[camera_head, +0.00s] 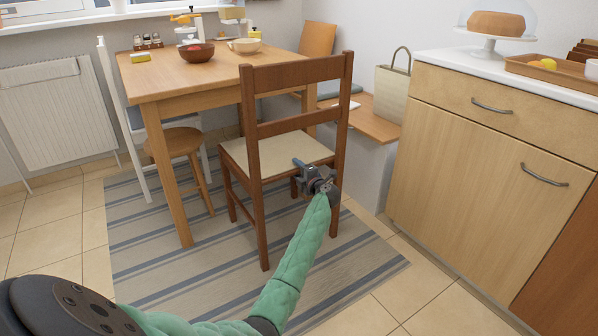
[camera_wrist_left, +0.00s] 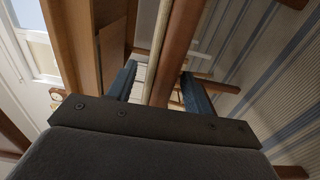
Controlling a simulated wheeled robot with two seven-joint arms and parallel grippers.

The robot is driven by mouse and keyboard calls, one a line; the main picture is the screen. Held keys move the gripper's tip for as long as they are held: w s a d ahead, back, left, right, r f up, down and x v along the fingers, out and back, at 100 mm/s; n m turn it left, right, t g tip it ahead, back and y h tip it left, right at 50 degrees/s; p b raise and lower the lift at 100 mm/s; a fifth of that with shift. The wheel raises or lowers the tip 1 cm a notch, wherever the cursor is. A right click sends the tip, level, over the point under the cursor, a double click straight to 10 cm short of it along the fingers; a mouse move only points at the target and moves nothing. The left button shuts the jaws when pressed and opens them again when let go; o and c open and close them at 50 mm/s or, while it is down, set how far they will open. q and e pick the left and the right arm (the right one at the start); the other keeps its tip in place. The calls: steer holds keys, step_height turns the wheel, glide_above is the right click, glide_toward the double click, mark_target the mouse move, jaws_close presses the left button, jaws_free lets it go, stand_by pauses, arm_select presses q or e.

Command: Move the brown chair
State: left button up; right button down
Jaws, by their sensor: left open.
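The brown chair (camera_head: 263,150) stands on the striped rug with its slatted back towards me and a cream seat (camera_head: 275,152). My left gripper (camera_head: 297,176) is at the rear right of the seat, low beside the right back post. In the left wrist view, its two blue fingers (camera_wrist_left: 160,88) are apart. A brown bar of the chair (camera_wrist_left: 177,50) and a cream edge run between them in the picture. I cannot tell whether the fingers touch the chair. My right gripper is in neither view.
A wooden table (camera_head: 165,82) with bowls stands just beyond the chair. A stool (camera_head: 178,145) and a white chair (camera_head: 112,110) are at left. A bench (camera_head: 376,125) with a bag and a cabinet (camera_head: 480,150) bound the right. The rug (camera_head: 195,265) is clear at front left.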

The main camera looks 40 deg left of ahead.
arm_select(q)
steer(key=shift+w+a, duration=0.1)
steer(key=shift+a, duration=0.05)
steer(key=shift+c, duration=0.2)
jaws_close()
stand_by(1.2)
